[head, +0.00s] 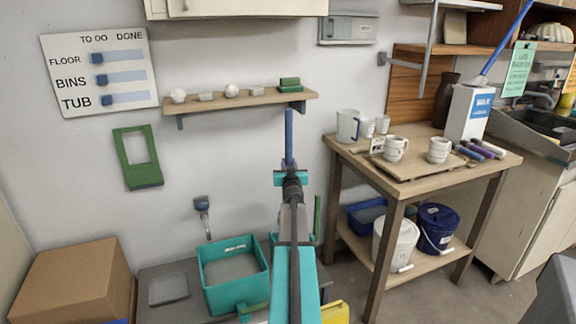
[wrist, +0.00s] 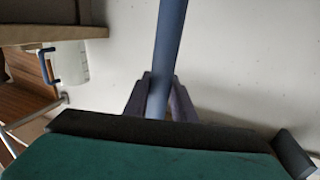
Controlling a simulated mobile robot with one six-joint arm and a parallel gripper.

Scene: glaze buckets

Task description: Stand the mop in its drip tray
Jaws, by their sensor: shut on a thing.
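My gripper (head: 290,180) is shut on a blue pole, which I take to be the mop handle (head: 289,138). The pole stands nearly upright in front of the wall, its upper part showing above the gripper. In the wrist view the handle (wrist: 167,45) runs between the two dark fingers. The mop's lower end is hidden behind my arm. A teal tub (head: 210,290) with a grey inside sits low, left of my arm. A small shallow grey tray (head: 168,289) lies left of the tub. I cannot tell which thing is the drip tray.
A wooden table (head: 500,164) with cups and a white jug (head: 348,125) stands to the right, with buckets (head: 436,228) on its lower shelf. A wall shelf (head: 215,102) is behind the pole. A cardboard box (head: 75,283) stands at lower left. Something yellow (head: 336,313) shows at the bottom.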

